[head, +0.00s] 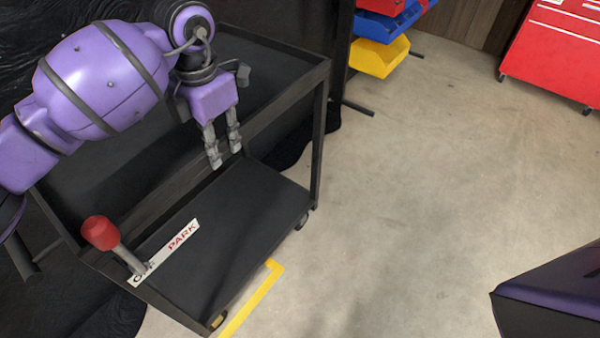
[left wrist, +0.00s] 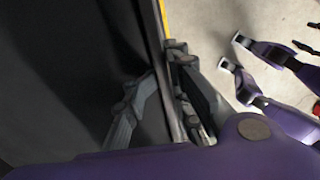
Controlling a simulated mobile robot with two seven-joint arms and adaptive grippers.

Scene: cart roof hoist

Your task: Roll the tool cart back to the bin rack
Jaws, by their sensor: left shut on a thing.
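The black tool cart (head: 323,135) stands at the left, with an upper tray and a lower shelf (head: 235,235). A lever with a red knob (head: 101,232) rises at its near end beside a white plate (head: 180,238) marked PARK; the plate's other word is partly hidden. My left gripper (head: 224,152) points down at the cart's side rail and is shut on it. In the left wrist view the fingers (left wrist: 160,105) lie on either side of the rail. The bin rack (head: 345,60) stands behind the cart, with blue and yellow bins (head: 380,57).
Yellow tape (head: 255,298) marks the floor along the cart's near right side. A red cabinet (head: 555,55) on casters stands at the upper right. The concrete floor (head: 430,190) between is clear. Black sheeting (head: 40,40) lies at the left.

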